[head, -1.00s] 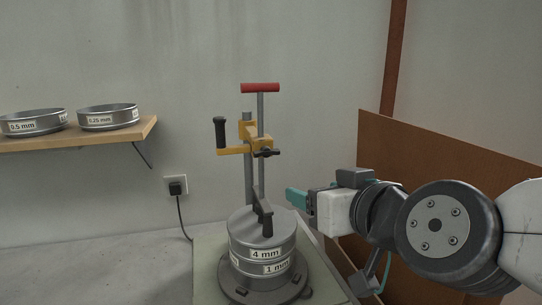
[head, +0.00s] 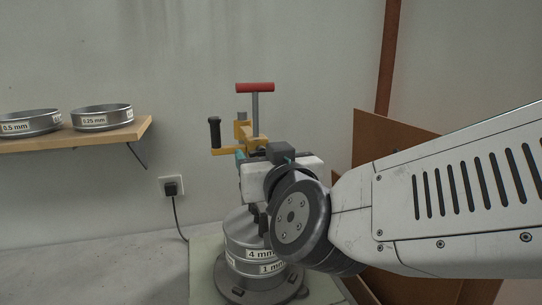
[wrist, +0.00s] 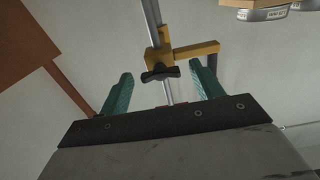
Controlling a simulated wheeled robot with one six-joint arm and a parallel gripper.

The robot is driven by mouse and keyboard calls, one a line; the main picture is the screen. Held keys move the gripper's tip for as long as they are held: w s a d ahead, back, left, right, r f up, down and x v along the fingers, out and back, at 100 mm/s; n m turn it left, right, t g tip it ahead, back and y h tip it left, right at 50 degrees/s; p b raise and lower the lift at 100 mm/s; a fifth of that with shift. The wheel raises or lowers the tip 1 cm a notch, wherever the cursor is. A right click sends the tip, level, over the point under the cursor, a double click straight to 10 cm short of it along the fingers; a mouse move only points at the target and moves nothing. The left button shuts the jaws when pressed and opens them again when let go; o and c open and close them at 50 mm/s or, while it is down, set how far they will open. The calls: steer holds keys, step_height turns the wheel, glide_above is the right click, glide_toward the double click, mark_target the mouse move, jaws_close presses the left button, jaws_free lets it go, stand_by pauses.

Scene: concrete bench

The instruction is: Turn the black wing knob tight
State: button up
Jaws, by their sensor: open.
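The black wing knob (wrist: 160,74) shows in the wrist view on the yellow clamp bracket (wrist: 195,50), beside the steel rod. My gripper (wrist: 160,90) is open, with its two teal fingers apart. In the wrist view the knob appears between the fingertips, nearer the left-right middle, with space on both sides; no contact is visible. In the head view my gripper (head: 241,156) is at the clamp's height and hides the knob. The yellow bracket with its black handle (head: 214,132) and the red T-handle (head: 255,87) rise above my gripper.
The stacked sieves labelled 4 mm and 1 mm (head: 249,254) stand below my gripper on the shaker base. A wooden shelf (head: 130,132) with two sieves is at the left. A plug and socket (head: 171,187) are on the wall. A brown panel (head: 385,135) stands at the right.

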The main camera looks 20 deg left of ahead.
steer(key=shift+w, duration=0.15)
steer(key=c, duration=1)
steer(key=m, duration=0.4)
steer(key=shift+m, duration=6.9)
